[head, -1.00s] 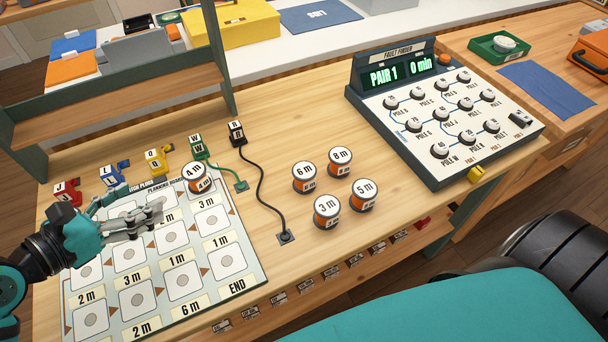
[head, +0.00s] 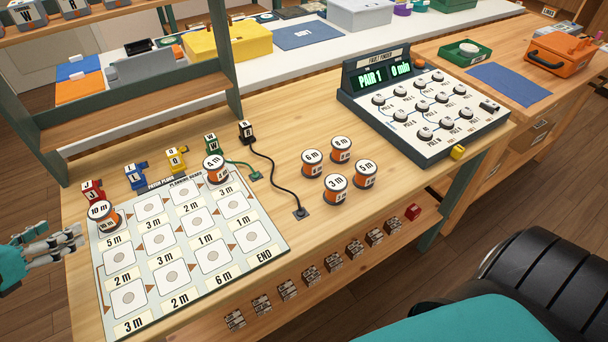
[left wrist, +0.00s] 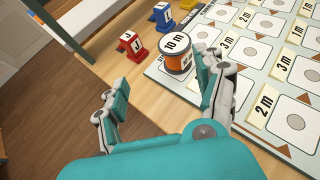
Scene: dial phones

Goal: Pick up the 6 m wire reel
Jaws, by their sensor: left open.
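The 6 m wire reel (head: 312,163) stands upright on the wooden table, right of the black cable, in a group with the 8 m reel (head: 340,149), 3 m reel (head: 336,187) and 5 m reel (head: 365,173). My left gripper (head: 76,238) is at the left edge of the head view, far from the 6 m reel. It is open and empty. In the left wrist view its fingers (left wrist: 160,95) are spread, with the 10 m reel (left wrist: 176,52) just beyond them on the board's corner. My right gripper is not in view.
The planning board (head: 180,250) carries the 10 m reel and the 4 m reel (head: 215,168) at its far edge. Colored plugs stand behind it. A black cable (head: 280,175) crosses the table left of the reels. The fault finder (head: 430,110) stands at the right.

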